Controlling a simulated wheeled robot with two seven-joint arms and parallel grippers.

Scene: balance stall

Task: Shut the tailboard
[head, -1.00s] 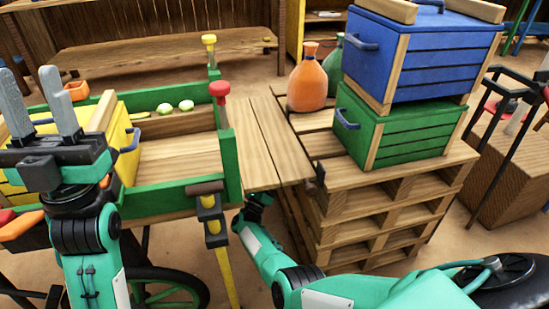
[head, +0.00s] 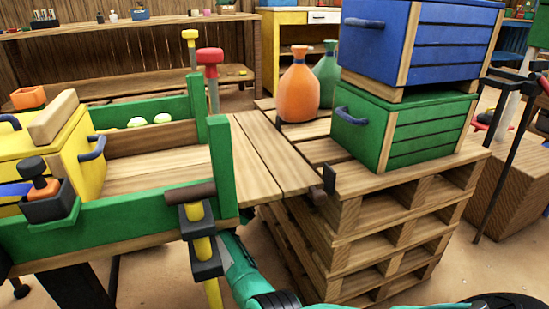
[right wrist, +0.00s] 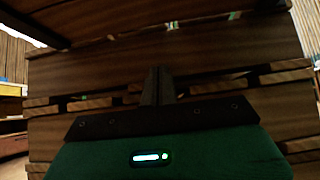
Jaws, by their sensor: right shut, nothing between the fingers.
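The tailboard (head: 262,150), of pale planks, lies lowered and roughly level in the head view. It spans from the open end of the green cart (head: 95,227) to the top of the pallet stack (head: 405,180). A dark metal fitting (head: 329,180) sits at its far right corner. My right arm reaches up from below near the cart's corner; its gripper is hidden in the head view. In the right wrist view my right gripper (right wrist: 157,82) is shut and empty, facing dark planks; whether it touches them I cannot tell. My left gripper is out of view.
A red-knobbed pin (head: 210,60) and a yellow-knobbed pin (head: 190,38) stand by the cart's end. A yellow crate (head: 70,150) sits in the cart. The tailboard's top is clear.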

